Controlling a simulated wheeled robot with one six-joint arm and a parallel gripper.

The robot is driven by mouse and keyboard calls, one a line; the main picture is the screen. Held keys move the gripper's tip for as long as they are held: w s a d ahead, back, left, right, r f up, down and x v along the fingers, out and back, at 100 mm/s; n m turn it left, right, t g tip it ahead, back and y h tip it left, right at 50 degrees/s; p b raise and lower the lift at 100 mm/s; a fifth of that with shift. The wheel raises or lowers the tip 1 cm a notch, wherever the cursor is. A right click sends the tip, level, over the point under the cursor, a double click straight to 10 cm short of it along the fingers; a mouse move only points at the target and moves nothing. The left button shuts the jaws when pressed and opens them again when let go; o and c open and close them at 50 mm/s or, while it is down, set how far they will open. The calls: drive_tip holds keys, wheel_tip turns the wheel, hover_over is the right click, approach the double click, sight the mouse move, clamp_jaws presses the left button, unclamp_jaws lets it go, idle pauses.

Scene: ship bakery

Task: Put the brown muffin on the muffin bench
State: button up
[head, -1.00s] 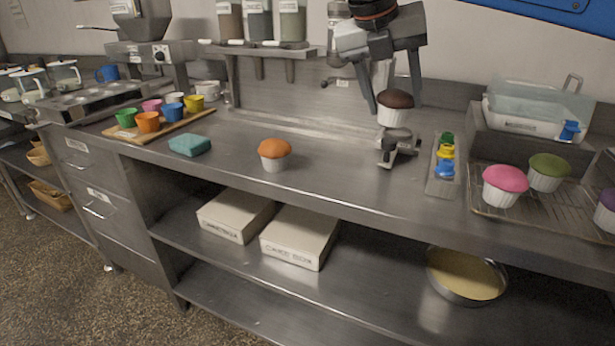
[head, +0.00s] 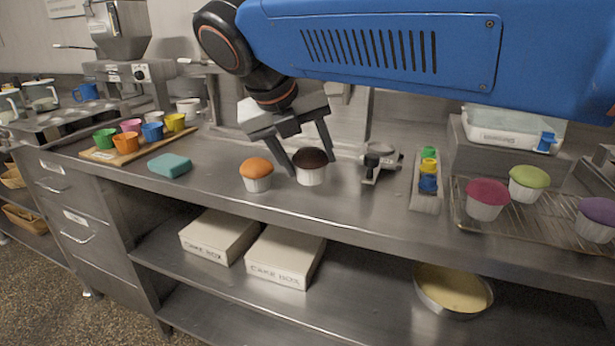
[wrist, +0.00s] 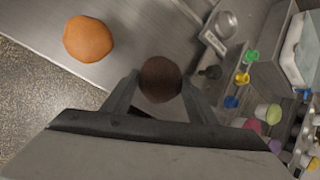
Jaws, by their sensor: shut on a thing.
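The brown muffin (head: 311,166), in a white cup, is between the fingers of my gripper (head: 310,160). It appears upright at the steel bench top, right of the orange muffin; I cannot tell whether its base touches the bench. In the wrist view the brown muffin (wrist: 160,79) shows from above between the two fingertips of my gripper (wrist: 160,85). The steel bench (head: 350,205) runs across the head view; I see no label naming it the muffin bench. The orange muffin (head: 256,174) stands beside it on the left, apart from it.
A metal tool (head: 378,163) stands right of the muffin, then a tray with coloured pieces (head: 427,205). A wire rack (head: 465,212) holds pink, green and purple muffins. A teal sponge (head: 170,165) lies left. The bench front between sponge and tray is mostly clear.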

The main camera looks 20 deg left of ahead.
sight(308, 177)
drive_tip(key=shift+f, duration=2.05)
drive_tip(key=o, duration=0.8)
drive_tip(key=shift+f, duration=0.1)
drive_tip(key=v, duration=1.2)
drive_tip(key=shift+s+d, duration=0.1)
